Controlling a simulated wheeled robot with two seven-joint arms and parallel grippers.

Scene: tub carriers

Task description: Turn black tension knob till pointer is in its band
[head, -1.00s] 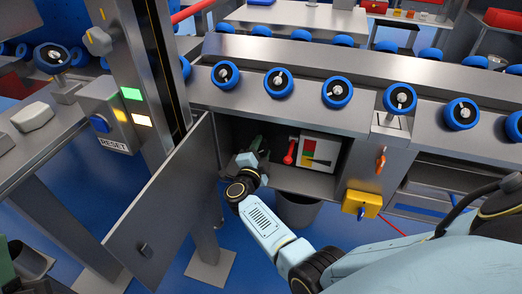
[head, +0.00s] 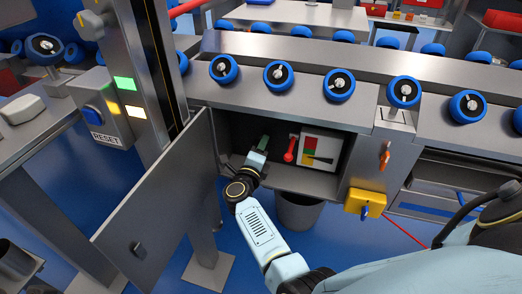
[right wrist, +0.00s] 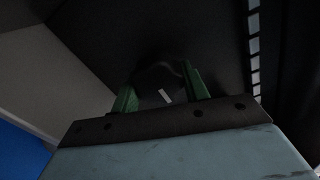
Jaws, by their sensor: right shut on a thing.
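My right gripper (head: 262,143) reaches into the open cabinet under the conveyor. In the right wrist view its green fingers (right wrist: 160,92) are shut on the dark knob (right wrist: 158,75), one on each side. The knob bears a short white mark, tilted a little. The gripper hides the knob in the head view. To the right, a white gauge panel (head: 332,144) carries a coloured strip (head: 308,148) with red and green parts. Its dark pointer (head: 321,159) lies near the strip's lower part; the exact band is too small to tell. My left gripper is not in view.
The cabinet door (head: 155,205) stands open on the left. A red-handled lever (head: 291,149) is between my gripper and the gauge. A yellow box with a blue knob (head: 364,204) is at the cabinet's right. A grey bin (head: 298,212) stands below.

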